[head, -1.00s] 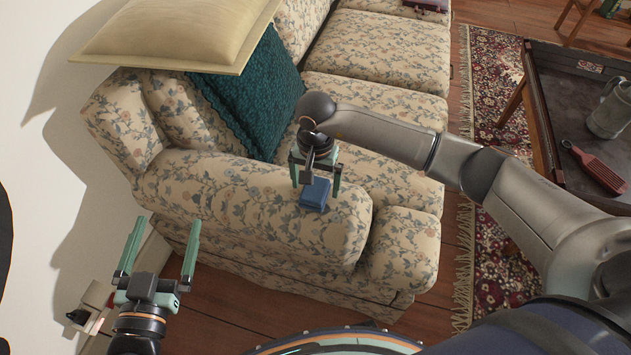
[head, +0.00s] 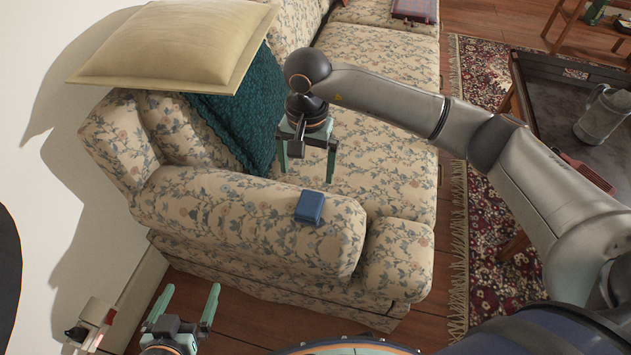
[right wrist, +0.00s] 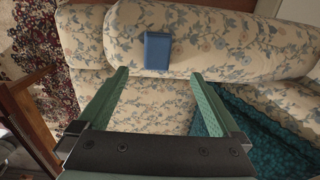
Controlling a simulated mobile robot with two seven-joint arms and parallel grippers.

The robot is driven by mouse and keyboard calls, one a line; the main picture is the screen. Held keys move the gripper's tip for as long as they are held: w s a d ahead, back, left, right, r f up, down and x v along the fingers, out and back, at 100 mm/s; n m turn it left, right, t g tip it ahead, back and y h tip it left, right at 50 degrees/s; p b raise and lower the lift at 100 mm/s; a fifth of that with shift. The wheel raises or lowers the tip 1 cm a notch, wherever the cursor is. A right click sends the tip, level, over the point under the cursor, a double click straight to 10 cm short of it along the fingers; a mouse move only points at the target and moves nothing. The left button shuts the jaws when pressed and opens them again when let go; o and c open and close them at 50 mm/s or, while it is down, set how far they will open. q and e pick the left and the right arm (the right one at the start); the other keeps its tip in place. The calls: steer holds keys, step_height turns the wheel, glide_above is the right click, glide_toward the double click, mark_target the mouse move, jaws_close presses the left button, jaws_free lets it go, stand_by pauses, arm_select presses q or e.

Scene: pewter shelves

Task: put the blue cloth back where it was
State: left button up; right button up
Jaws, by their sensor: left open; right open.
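The blue cloth (head: 309,207), a small folded block, lies on top of the floral sofa's near armrest (head: 230,205). It also shows in the right wrist view (right wrist: 158,51), beyond the fingertips and apart from them. My right gripper (head: 306,180) is open and empty, above the sofa seat just behind the cloth. In the right wrist view its two fingers (right wrist: 158,76) stand wide apart with nothing between them. My left gripper (head: 186,290) is open and empty at the lower left, in front of the sofa and away from the cloth.
A teal cushion (head: 240,120) leans on the sofa, below a cream lampshade-like cushion (head: 170,50). A dark-topped table (head: 560,100) with a grey tankard (head: 602,115) and a red brush (head: 585,172) stands at the right. A patterned rug (head: 485,75) lies between.

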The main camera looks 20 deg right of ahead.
steer(key=s+a+f+m+g+y, duration=0.1)
steer(key=s+a+m+g+y, duration=0.1)
steer(key=s+a+y, duration=0.4)
steer(key=s+a+m+g+y, duration=0.1)
steer(key=s+a, duration=0.2)
steer(key=a, duration=0.5)
steer(key=s+a+r+m+y, duration=0.4)
steer(key=a+r+m+y, duration=0.4)
steer(key=r+m+y, duration=0.25)
steer(key=w+d+r+m+t, duration=0.1)
steer(key=w+d+m+t, duration=0.25)
steer(key=m+t, duration=0.6)
steer(key=w+d+r+m+t, duration=0.1)
steer(key=w+d+m+t, duration=0.25)
steer(key=m+t, duration=0.6)
steer(key=w+d+f+m+t+h, duration=0.1)
steer(key=d+f+m+h, duration=0.65)
steer(key=m, duration=0.85)
steer(key=s+d+f+m+g+h, duration=0.2)
steer(key=s+d+f+m+h, duration=0.1)
steer(key=f+m, duration=0.4)
steer(key=s+d+f+m+g+h, duration=0.3)
steer(key=s+d+f+m+h, duration=0.1)
steer(key=f, duration=0.4)
steer(key=s+d+m, duration=0.1)
steer(key=d+m, duration=0.1)
steer(key=shift+s+f+m, duration=0.2)
steer(key=shift+s+m, duration=0.1)
steer(key=shift+m, duration=0.05)
